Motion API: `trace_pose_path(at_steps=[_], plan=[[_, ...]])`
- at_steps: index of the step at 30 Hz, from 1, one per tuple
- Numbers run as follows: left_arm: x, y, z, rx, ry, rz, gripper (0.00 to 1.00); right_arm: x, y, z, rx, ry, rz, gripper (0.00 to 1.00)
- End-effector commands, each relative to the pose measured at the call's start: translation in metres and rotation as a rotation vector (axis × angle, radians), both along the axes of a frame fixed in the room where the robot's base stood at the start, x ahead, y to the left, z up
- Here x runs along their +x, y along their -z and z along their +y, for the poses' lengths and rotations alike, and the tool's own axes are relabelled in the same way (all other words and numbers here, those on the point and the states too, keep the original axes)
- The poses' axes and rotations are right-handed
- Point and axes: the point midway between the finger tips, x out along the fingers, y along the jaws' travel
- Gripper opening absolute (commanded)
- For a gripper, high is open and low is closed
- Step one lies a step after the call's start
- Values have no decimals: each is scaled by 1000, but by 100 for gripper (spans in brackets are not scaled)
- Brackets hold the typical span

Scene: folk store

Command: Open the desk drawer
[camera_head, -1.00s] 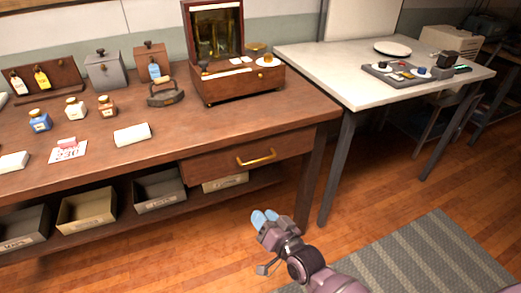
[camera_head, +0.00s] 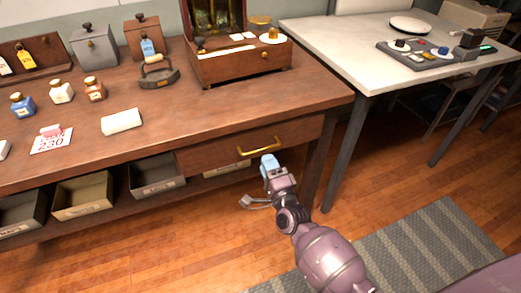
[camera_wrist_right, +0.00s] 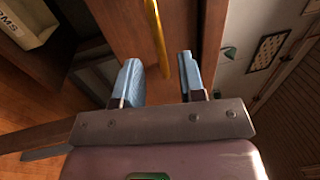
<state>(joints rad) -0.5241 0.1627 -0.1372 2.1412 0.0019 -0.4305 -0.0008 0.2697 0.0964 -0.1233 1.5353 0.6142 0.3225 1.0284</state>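The desk drawer (camera_head: 220,151) is a wooden front under the right end of the brown desk (camera_head: 210,108). It looks closed. Its brass bar handle (camera_head: 258,147) runs across the front. My right gripper (camera_head: 268,162) is just below and in front of the handle in the head view. In the right wrist view, its blue fingers (camera_wrist_right: 160,80) are apart with nothing between them, and the brass handle (camera_wrist_right: 157,38) lies ahead, between the lines of the fingertips and nearer the right one. The gripper does not appear to touch it. My left gripper is not in view.
A wooden chest (camera_head: 240,65), a flat iron (camera_head: 158,75), bottles and a folded white cloth (camera_head: 121,121) stand on the desk. Open bins (camera_head: 84,195) sit on the shelf below. A white table (camera_head: 365,70) stands to the right. The floor in front is clear apart from a striped mat (camera_head: 420,245).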

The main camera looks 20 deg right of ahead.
Motion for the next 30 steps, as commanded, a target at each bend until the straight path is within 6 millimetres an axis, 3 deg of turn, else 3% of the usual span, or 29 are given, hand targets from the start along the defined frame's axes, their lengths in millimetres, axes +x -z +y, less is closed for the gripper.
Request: trace_pose_path(at_steps=[3,10,23,26,30], plan=[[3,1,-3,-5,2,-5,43,20,-2,1,0,-1,2,37],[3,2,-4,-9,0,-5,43,47,-8,2,0,-1,1,37],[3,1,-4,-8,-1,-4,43,56,-10,2,-1,-1,2,37],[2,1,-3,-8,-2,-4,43,55,-10,2,-1,-1,2,26],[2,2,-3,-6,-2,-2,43,55,-10,2,-1,-1,2,5]])
